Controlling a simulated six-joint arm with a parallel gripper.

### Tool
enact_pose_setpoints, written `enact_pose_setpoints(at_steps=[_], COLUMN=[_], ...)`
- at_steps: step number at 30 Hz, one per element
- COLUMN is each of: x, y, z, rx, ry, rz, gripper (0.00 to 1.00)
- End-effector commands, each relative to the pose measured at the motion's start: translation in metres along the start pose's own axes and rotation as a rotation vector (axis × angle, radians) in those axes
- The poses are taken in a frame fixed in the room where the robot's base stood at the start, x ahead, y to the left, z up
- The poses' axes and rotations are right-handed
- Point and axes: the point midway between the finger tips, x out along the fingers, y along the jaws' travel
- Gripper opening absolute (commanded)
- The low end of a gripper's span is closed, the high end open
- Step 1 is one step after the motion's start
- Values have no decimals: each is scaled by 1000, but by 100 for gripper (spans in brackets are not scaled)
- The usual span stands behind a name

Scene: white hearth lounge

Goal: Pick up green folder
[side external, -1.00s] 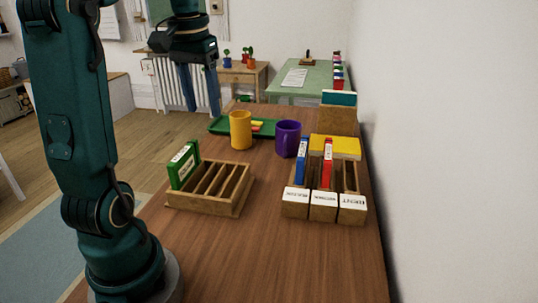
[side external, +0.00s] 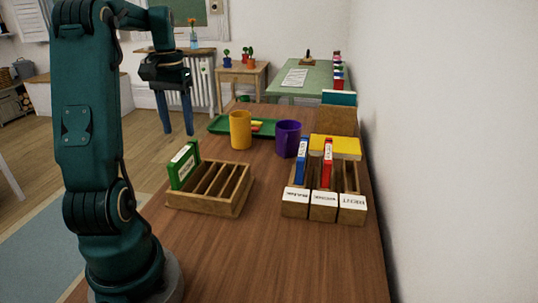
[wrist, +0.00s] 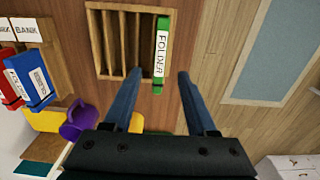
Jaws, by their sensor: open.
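The green folder (side external: 184,165) stands upright in the end slot of a wooden slotted rack (side external: 225,195) on the brown table. A white label runs down its spine. In the wrist view the green folder (wrist: 161,55) shows ahead of my gripper, with "FOLDER" on its label. My gripper (side external: 178,133) hangs above and beyond the rack in the side view, pointing down, open and empty. In the wrist view its two blue fingers (wrist: 157,82) are spread, with the folder's near end appearing between them. The fingers look clear of it.
A yellow mug (side external: 240,130) and a purple mug (side external: 288,138) stand behind the rack, by a green tray (side external: 216,125). Blue (side external: 302,162) and red (side external: 327,164) folders stand in labelled wooden holders (side external: 323,207) on the right. The front of the table is clear.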

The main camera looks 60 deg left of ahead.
Motion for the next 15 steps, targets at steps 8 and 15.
enact_pose_setpoints(at_steps=[8, 15], x=[44, 69], y=[0, 0], z=[1, 1], rx=[0, 0], ry=[-4, -4], rz=[1, 1], gripper=[57, 57])
